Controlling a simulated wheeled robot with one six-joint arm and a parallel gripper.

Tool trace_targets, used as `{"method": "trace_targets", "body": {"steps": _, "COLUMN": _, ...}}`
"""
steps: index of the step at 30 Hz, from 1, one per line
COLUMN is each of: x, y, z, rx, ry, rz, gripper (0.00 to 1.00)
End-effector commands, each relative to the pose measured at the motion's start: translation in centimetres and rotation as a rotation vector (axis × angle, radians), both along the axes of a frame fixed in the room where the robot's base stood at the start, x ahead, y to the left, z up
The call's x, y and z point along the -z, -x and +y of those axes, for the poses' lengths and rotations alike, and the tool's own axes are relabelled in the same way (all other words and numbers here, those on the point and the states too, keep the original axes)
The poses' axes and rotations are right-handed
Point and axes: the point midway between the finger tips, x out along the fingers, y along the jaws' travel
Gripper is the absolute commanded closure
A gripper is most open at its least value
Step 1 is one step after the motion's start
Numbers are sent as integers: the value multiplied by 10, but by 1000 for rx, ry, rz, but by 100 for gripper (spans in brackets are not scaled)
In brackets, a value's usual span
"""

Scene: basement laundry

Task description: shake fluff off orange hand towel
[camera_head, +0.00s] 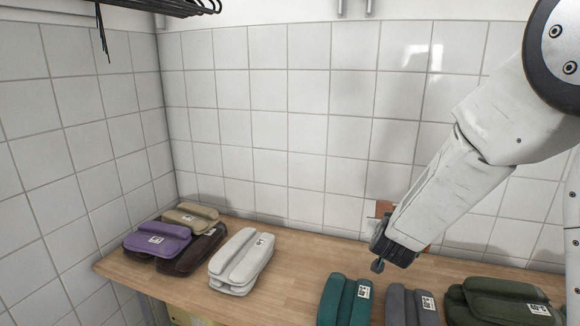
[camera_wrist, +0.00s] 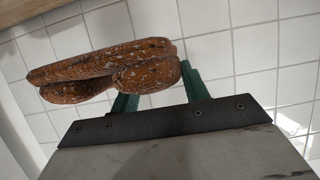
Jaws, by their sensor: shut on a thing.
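The orange hand towel (camera_wrist: 105,72) is a folded, rolled bundle with pale specks of fluff over its surface. My gripper (camera_wrist: 160,88) is shut on it, with green fingers showing at its lower edge in the wrist view. In the head view my gripper (camera_head: 380,262) is above the wooden counter at right of centre. Only a small orange-brown part of the towel (camera_head: 384,208) shows there, behind my wrist; the rest is hidden.
A wooden counter (camera_head: 300,262) runs along the white tiled wall. Purple (camera_head: 157,240), beige (camera_head: 190,217), dark brown and white (camera_head: 242,258) folded towels lie at left. Teal (camera_head: 345,300), grey (camera_head: 412,306) and dark green (camera_head: 500,303) ones lie at right. A dark rack (camera_head: 170,6) hangs above left.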

Motion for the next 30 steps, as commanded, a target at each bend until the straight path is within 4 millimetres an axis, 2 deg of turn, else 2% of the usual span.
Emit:
{"method": "trace_targets", "body": {"steps": 1, "x": -32, "y": -2, "z": -2, "rx": 2, "ry": -4, "rz": -22, "gripper": 83}}
{"method": "trace_targets", "body": {"steps": 2, "x": -36, "y": -2, "z": -3, "rx": 2, "ry": -3, "rz": -18, "gripper": 83}}
{"method": "trace_targets", "body": {"steps": 3, "x": -33, "y": -1, "z": -3, "rx": 1, "ry": 0, "rz": -8, "gripper": 83}}
{"method": "trace_targets", "body": {"steps": 6, "x": 23, "y": 0, "z": -3, "rx": 0, "ry": 5, "rz": 8, "gripper": 83}}
{"method": "trace_targets", "body": {"steps": 8, "x": 33, "y": -1, "z": -3, "rx": 1, "ry": 2, "rz": -1, "gripper": 83}}
{"method": "trace_targets", "body": {"steps": 9, "x": 25, "y": -2, "z": -3, "rx": 2, "ry": 0, "rz": -12, "gripper": 83}}
{"method": "trace_targets", "body": {"steps": 12, "x": -29, "y": -2, "z": -1, "rx": 1, "ry": -5, "rz": -24, "gripper": 83}}
{"method": "trace_targets", "body": {"steps": 14, "x": -37, "y": -2, "z": 0, "rx": -2, "ry": -1, "rz": -14, "gripper": 83}}
{"method": "trace_targets", "body": {"steps": 18, "x": 29, "y": 0, "z": -1, "rx": -1, "ry": 4, "rz": 6, "gripper": 83}}
{"method": "trace_targets", "body": {"steps": 19, "x": 32, "y": -1, "z": -2, "rx": 0, "ry": 3, "rz": 0, "gripper": 83}}
{"method": "trace_targets", "body": {"steps": 20, "x": 31, "y": -1, "z": -2, "rx": 0, "ry": 1, "rz": -6, "gripper": 83}}
{"method": "trace_targets", "body": {"steps": 24, "x": -35, "y": -2, "z": 0, "rx": -2, "ry": -3, "rz": -22, "gripper": 83}}
{"method": "trace_targets", "body": {"steps": 25, "x": -37, "y": -2, "z": 1, "rx": -2, "ry": -1, "rz": -16, "gripper": 83}}
{"method": "trace_targets", "body": {"steps": 26, "x": -33, "y": -1, "z": 1, "rx": -3, "ry": 0, "rz": -9, "gripper": 83}}
{"method": "trace_targets", "body": {"steps": 28, "x": 9, "y": 0, "z": 0, "rx": -2, "ry": 5, "rz": 9, "gripper": 83}}
{"method": "trace_targets", "body": {"steps": 30, "x": 32, "y": -1, "z": -1, "rx": -1, "ry": 5, "rz": 1, "gripper": 83}}
